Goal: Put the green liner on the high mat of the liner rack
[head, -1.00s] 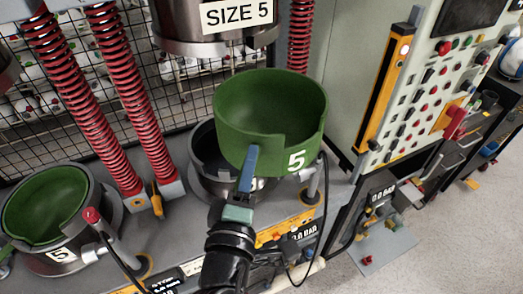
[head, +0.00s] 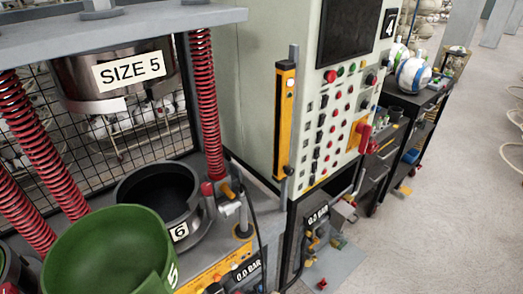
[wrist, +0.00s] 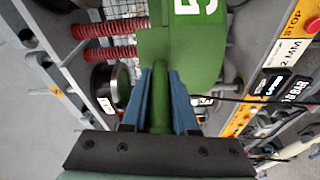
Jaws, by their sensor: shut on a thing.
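The green liner (head: 100,258), a bowl marked 5, is at the lower left of the head view, in front of the press. In the wrist view the liner (wrist: 182,50) sits just beyond my gripper (wrist: 160,88). The blue fingers are shut on a green tab of the liner. In the head view my gripper is out of sight. I do not see the liner rack or its high mat in either view.
A dark mould marked 6 (head: 165,195) stands empty behind the liner. The SIZE 5 upper mould (head: 115,78) hangs above. A control cabinet (head: 330,100) stands to the right. Beyond it is a dark bench (head: 425,105) with balls. Clear floor (head: 440,220) lies at the right.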

